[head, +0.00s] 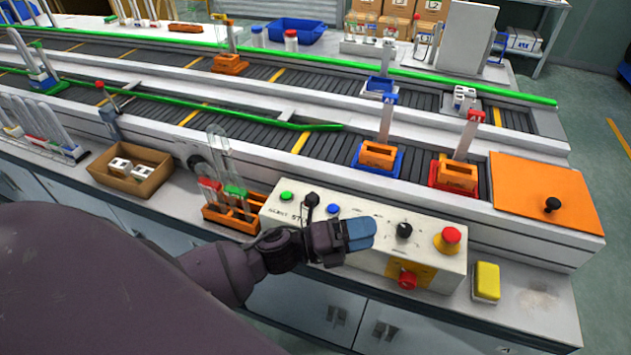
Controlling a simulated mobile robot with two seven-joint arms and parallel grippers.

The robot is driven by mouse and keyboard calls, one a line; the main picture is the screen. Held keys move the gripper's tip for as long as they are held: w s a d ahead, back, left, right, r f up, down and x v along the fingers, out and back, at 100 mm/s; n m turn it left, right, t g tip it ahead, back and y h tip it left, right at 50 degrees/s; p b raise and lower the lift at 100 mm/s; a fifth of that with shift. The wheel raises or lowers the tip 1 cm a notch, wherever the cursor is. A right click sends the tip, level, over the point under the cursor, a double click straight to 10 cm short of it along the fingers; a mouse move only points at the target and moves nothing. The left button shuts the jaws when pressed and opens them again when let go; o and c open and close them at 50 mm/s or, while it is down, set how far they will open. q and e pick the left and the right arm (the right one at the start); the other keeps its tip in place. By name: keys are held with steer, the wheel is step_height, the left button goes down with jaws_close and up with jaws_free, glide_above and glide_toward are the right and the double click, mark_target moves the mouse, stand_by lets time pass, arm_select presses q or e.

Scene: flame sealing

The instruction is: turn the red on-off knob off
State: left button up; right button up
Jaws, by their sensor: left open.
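A white control box (340,203) stands at the front of the bench below the conveyors. A red knob (408,281) sits on a yellow plate on its front face. A red mushroom button (449,239) on a yellow base is on the top panel, at the right. I cannot read labels near either red control. My left gripper (359,235) is open and appears empty, over the front of the box, left of and above the red knob and apart from it. Its fingers overlap in this view. My right gripper is not in view.
The top panel also has a black knob (404,231), a green button (286,196) and a blue button (333,209). A yellow block (486,282) lies right of the box. An orange tube rack (230,216) stands at its left. Bench space at the far right is clear.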

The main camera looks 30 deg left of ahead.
arm_select(q)
steer(key=w+a+m+g+y, duration=0.1)
steer(key=a+m+g+y, duration=0.3)
steer(key=m, duration=0.6)
steer(key=w+a+m+g+y, duration=0.2)
steer(key=a+m+g+y, duration=0.2)
steer(key=m, duration=0.6)
steer(key=w+a+m+g+y, duration=0.2)
steer(key=a+m+g+y, duration=0.2)
steer(key=m, duration=0.7)
steer(key=shift+w+a+g+y, duration=0.15)
steer(key=shift+a+g+y, duration=0.25)
steer(key=shift+a+g, duration=0.3)
steer(key=shift+w+a+r+m+y, duration=0.1)
steer(key=shift+w+a+m+y, duration=0.1)
steer(key=shift+a, duration=0.1)
steer(key=shift+w+a+r+m+y, duration=0.1)
steer(key=shift+a+y, duration=0.1)
steer(key=shift+a, duration=0.1)
steer(key=shift+d, duration=0.1)
